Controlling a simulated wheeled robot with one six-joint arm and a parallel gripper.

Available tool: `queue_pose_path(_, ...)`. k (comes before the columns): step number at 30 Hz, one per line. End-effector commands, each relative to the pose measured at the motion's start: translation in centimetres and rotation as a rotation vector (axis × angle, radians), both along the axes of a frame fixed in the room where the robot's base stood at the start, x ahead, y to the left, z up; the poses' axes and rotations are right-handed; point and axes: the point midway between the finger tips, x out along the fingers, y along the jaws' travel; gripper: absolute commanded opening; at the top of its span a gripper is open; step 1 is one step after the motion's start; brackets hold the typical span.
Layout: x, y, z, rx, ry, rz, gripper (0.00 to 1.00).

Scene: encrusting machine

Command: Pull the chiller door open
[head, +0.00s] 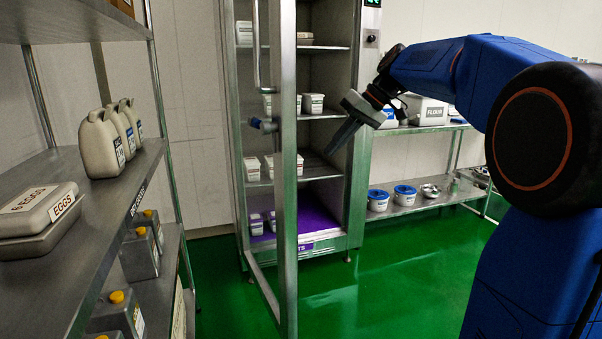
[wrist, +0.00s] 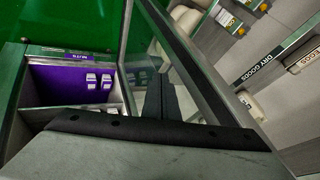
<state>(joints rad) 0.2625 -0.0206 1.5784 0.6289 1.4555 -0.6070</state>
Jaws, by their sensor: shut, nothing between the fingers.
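The chiller (head: 357,130) is a tall steel cabinet in the middle of the head view. Its glass door (head: 287,180) stands swung wide out from the front, edge toward me. A vertical bar handle (head: 257,50) is on the door's left side. My gripper (head: 330,152) is shut and empty, pointing down and left in front of the open shelves, to the right of the door and apart from the handle. In the wrist view my gripper's dark fingers (wrist: 161,95) lie together over the door pane, with the door frame (wrist: 200,65) slanting beside them. Whether they touch the door is unclear.
White tubs stand on the chiller shelves, with a purple mat (head: 318,222) at the bottom. A steel rack (head: 110,185) with egg boxes (head: 40,208) and jugs (head: 102,147) fills the left. A table (head: 425,203) with tubs stands right. Green floor (head: 390,275) is clear.

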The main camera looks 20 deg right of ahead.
Motion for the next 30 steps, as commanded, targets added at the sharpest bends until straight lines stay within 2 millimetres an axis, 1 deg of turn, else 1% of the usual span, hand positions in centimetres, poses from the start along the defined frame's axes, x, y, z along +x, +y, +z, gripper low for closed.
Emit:
queue_pose_path(4, 0.5, 0.2, -0.3, 0.006, -0.003, 0.006, 0.0)
queue_pose_path(8, 0.8, 1.1, -1.5, 0.006, -0.001, 0.007, 0.0)
queue_pose_path(22, 3.0, 5.5, -8.0, 0.005, 0.0, 0.005, 0.0)
queue_pose_path(24, 2.7, 6.6, -7.8, 0.004, -0.004, 0.007, 0.0)
queue_pose_path(27, 2.5, 7.8, -7.8, 0.004, -0.003, 0.007, 0.0)
queue_pose_path(30, 2.3, 8.6, -7.8, 0.004, -0.003, 0.005, 0.0)
